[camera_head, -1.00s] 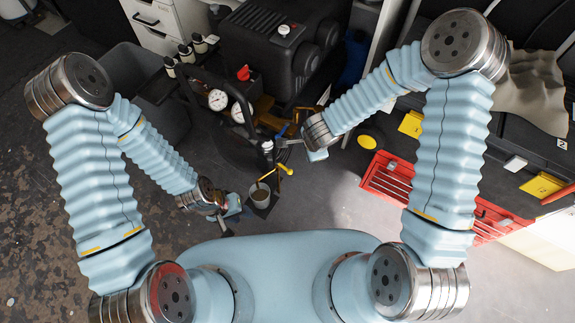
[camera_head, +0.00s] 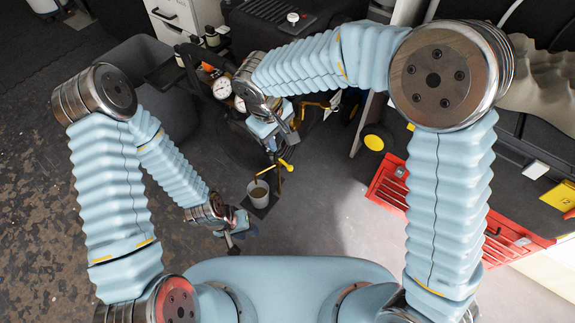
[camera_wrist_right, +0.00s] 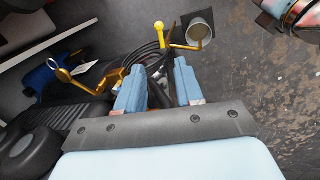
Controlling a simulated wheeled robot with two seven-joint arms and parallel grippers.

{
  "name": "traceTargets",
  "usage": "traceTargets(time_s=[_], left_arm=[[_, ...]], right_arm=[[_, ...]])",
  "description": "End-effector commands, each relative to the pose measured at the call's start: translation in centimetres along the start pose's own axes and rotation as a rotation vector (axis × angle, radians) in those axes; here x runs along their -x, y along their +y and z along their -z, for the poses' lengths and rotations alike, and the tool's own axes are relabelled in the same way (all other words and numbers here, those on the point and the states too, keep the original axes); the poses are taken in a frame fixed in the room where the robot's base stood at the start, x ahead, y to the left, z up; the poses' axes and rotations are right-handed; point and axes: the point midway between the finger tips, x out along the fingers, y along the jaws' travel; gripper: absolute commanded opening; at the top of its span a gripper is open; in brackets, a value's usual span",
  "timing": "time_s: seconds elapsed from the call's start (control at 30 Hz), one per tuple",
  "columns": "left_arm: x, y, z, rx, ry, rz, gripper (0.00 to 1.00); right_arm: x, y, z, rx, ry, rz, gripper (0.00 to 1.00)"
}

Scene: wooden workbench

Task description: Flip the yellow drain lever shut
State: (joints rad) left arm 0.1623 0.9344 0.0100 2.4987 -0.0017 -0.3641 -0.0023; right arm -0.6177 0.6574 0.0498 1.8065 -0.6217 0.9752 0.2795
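The yellow drain lever (camera_head: 287,165) has a round knob and sits just above and right of a grey cup (camera_head: 259,192) in the head view. In the right wrist view the lever (camera_wrist_right: 159,30) lies beyond my fingertips, with the cup (camera_wrist_right: 199,27) to its right. An amber strip (camera_wrist_right: 186,47) runs between lever and cup. My right gripper (camera_wrist_right: 157,72) is open with nothing visibly held, apart from the lever. In the head view it is above the lever, partly hidden by my arm. My left gripper (camera_head: 232,238) is low, below left of the cup; its opening is unclear.
The dark machine (camera_head: 262,22) with gauges (camera_head: 222,88) stands behind the lever. Black hoses (camera_wrist_right: 150,58) and a gold bracket (camera_wrist_right: 98,75) lie near my right fingers. A red drawer unit (camera_head: 388,185) stands right. Floor between cup and drawers is clear.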

Motion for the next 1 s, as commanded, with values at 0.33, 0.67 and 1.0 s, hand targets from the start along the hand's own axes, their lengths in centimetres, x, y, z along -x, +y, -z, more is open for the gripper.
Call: traceTargets(time_s=[0.33, 0.67, 1.0], left_arm=[[-0.5, -0.3, 0.1, 0.002, 0.003, 0.002, 0.36], [-0.8, -0.6, 0.2, 0.004, 0.005, 0.004, 0.36], [-0.8, -0.6, 0.2, 0.004, 0.005, 0.005, 0.36]], right_arm=[[-7.1, -0.1, -0.2, 0.001, -0.007, 0.002, 0.36], [-12.7, -0.1, -0.1, -0.001, -0.005, 0.003, 0.36], [-13.5, -0.1, -0.1, -0.001, -0.003, 0.003, 0.36]])
